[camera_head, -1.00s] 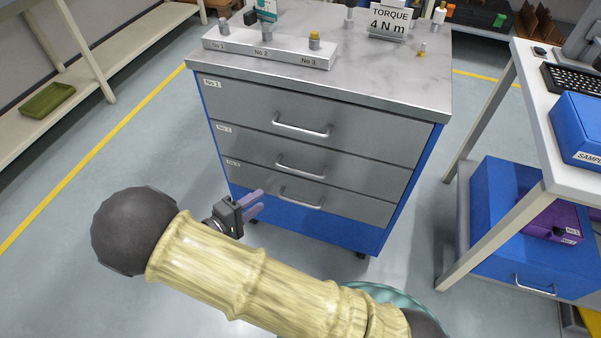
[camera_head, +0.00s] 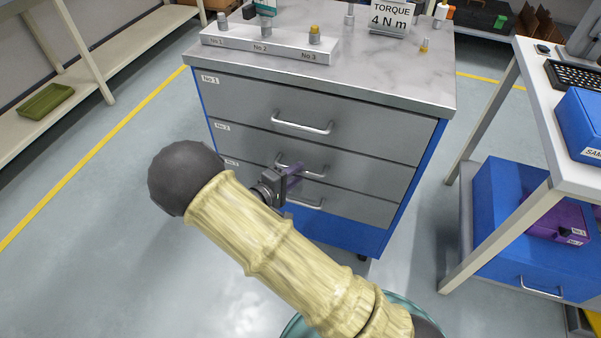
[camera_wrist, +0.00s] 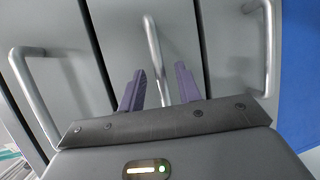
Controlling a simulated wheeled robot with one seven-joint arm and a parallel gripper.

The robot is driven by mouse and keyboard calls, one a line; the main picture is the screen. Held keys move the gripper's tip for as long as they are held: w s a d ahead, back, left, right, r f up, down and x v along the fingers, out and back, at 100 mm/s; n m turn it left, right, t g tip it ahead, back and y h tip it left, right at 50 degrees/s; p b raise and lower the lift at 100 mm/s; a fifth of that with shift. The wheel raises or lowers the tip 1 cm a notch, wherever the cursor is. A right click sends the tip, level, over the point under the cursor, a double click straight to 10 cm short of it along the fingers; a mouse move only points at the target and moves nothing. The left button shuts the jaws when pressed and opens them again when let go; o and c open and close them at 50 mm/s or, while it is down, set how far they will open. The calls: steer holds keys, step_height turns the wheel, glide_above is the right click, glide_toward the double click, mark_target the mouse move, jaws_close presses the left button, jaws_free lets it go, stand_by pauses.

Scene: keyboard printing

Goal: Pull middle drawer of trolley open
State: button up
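The trolley (camera_head: 225,67) has a marble-like top and three grey drawers, all shut. The middle drawer (camera_head: 375,165) is labelled No 2, and its bar handle (camera_head: 318,174) is partly hidden behind my gripper (camera_head: 293,176). In the wrist view, my gripper (camera_wrist: 159,88) is open, with one purple finger on each side of the middle handle (camera_wrist: 154,48). The handle lies between the fingers, with gaps showing on both sides. The top drawer's handle (camera_wrist: 30,88) is at the left there, and the bottom drawer's handle (camera_wrist: 268,45) at the right.
A white block with several posts (camera_head: 268,49) and a torque sign (camera_head: 389,17) stand on the trolley top. A white table (camera_head: 535,110) with blue boxes is at the right. A shelf (camera_head: 120,55) is at the left. The floor left of the trolley is clear.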

steer(key=shift+x, duration=1.25)
jaws_close()
steer(key=shift+s, duration=0.1)
